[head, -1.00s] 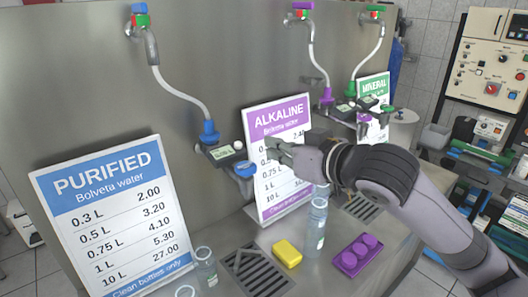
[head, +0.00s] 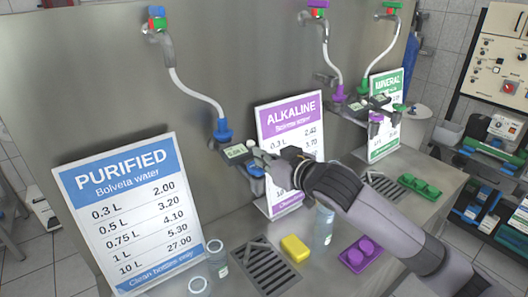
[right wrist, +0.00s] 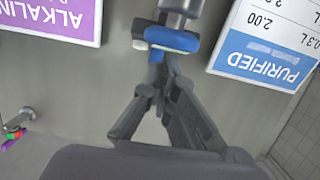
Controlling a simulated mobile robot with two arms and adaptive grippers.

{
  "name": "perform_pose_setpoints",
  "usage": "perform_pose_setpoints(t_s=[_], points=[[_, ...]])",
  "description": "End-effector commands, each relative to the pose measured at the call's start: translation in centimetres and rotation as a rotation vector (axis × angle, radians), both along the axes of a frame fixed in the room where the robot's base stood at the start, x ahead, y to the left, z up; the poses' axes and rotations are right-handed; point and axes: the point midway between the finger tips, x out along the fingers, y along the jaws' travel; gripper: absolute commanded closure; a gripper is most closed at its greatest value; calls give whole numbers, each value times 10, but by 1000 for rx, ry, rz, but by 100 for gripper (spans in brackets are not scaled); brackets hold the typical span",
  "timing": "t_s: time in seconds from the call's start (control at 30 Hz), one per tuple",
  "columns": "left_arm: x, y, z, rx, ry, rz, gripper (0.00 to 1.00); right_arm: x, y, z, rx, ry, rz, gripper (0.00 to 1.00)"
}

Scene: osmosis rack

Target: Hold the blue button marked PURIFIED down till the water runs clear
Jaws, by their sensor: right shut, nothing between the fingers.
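The purified dispenser (head: 237,153) has a small green display and hangs under a hose with a blue fitting. A blue round part (head: 256,171), apparently the button, sits at its lower front. It also shows in the right wrist view (right wrist: 172,39). My right gripper (head: 262,158) is shut and empty, with its fingertips at the dispenser's front beside the blue part. In the right wrist view the fingertips (right wrist: 164,58) overlap the blue part's lower edge; I cannot tell whether they press it. No running water is visible. My left gripper is not in view.
The PURIFIED price sign (head: 130,205) stands at left, the ALKALINE sign (head: 290,120) behind my right arm. Clear bottles (head: 217,260) (head: 324,226), a yellow block (head: 295,248), a purple tray (head: 349,264) and a drain grate (head: 262,270) are on the steel counter.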

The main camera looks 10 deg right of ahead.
Motion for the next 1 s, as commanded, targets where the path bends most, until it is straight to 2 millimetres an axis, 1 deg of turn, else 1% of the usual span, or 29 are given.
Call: perform_pose_setpoints(t_s=[0.17, 0.3, 0.37, 1.0], points=[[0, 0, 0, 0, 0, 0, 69, 0, 0, -1, 0, 1, 0, 100], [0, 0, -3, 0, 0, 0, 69, -1, 1, -16, 2, 6, 1, 100], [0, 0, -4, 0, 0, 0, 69, -1, 1, -20, 2, 5, 1, 100], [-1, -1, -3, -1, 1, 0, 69, 0, 0, -20, -1, 6, 0, 100]])
